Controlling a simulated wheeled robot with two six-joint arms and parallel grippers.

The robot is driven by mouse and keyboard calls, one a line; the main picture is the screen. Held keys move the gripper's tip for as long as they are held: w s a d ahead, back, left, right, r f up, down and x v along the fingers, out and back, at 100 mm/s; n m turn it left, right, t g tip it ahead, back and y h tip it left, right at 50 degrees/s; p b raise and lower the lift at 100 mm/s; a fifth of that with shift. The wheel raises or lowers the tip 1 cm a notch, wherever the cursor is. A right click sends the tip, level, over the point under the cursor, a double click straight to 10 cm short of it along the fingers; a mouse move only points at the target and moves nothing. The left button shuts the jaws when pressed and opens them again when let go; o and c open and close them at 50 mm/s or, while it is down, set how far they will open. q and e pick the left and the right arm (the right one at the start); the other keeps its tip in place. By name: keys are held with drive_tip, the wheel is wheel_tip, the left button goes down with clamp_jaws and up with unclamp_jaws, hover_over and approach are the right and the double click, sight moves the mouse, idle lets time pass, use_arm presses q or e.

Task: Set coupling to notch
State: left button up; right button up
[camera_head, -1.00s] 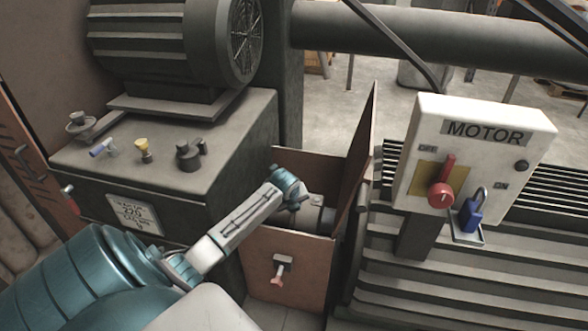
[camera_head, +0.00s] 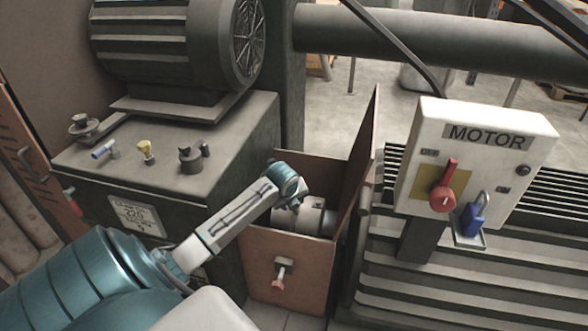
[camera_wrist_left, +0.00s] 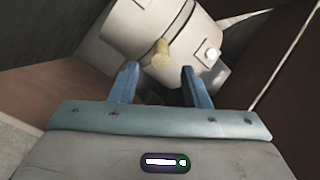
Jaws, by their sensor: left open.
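The coupling (camera_head: 304,218) is a grey cylinder lying inside an open brown guard box between the tank and the ribbed machine. In the left wrist view the coupling (camera_wrist_left: 128,28) shows a dark seam around it, a yellowish mark or knob (camera_wrist_left: 161,55) and a small bright spot (camera_wrist_left: 212,55). I cannot make out which of these is the notch. My left gripper (camera_head: 294,206) reaches over the box. Its two blue fingers (camera_wrist_left: 157,82) are open, apart on either side of the yellowish part and close to the coupling; contact is unclear. My right gripper is not visible.
The brown box front (camera_head: 262,262) has a red-tipped latch (camera_head: 281,273), and a tall brown panel (camera_head: 358,160) stands at its right. A MOTOR switch box (camera_head: 475,160) with a red handle and blue padlock (camera_head: 474,214) stands further right.

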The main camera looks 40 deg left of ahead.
use_arm(q)
drive_tip(key=v, duration=0.5)
drive_tip(key=shift+f, duration=0.1)
idle(0.4)
